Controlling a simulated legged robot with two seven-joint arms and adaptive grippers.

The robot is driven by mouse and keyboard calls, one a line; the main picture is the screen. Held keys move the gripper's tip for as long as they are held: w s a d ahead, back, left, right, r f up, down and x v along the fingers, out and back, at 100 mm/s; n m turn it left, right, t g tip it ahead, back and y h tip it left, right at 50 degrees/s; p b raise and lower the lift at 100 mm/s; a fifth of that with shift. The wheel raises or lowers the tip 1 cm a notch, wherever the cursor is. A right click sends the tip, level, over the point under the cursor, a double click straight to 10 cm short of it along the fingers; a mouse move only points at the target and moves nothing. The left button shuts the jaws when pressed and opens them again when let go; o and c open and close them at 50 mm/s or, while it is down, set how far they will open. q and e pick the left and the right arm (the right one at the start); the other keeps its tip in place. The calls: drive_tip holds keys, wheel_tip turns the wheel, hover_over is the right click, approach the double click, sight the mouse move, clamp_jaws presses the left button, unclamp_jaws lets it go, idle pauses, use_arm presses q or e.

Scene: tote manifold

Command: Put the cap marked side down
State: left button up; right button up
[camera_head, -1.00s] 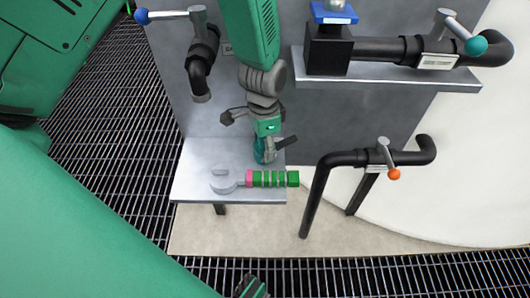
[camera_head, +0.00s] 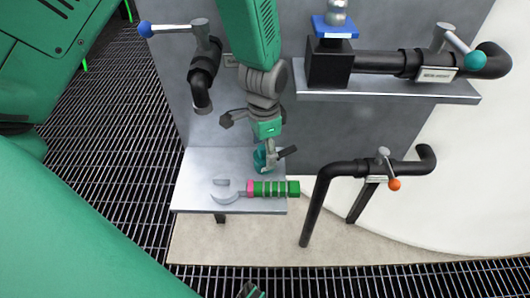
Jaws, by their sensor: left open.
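My left gripper (camera_head: 257,137) reaches down over the small metal shelf, its dark fingers spread open. A small teal round piece (camera_head: 259,160), which looks like the cap, is on or just above the shelf, right below the gripper. The gripper's fingers partly hide it, and I cannot make out a mark or which side is up. A small dark and green part (camera_head: 250,291) at the bottom edge may be my right gripper; only a tip of it shows.
A wrench with a green and pink handle (camera_head: 272,188) lies along the front of the shelf (camera_head: 195,165). Black pipes with a blue-handled valve (camera_head: 180,29), a teal-handled valve (camera_head: 462,50) and an orange-knobbed valve (camera_head: 389,172) stand around it. Grating (camera_head: 110,130) covers the floor at left.

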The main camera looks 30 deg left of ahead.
use_arm(q)
wheel_tip(320, 180, up, 5)
drive_tip(key=shift+r+p, duration=0.1)
drive_tip(key=shift+p, duration=0.7)
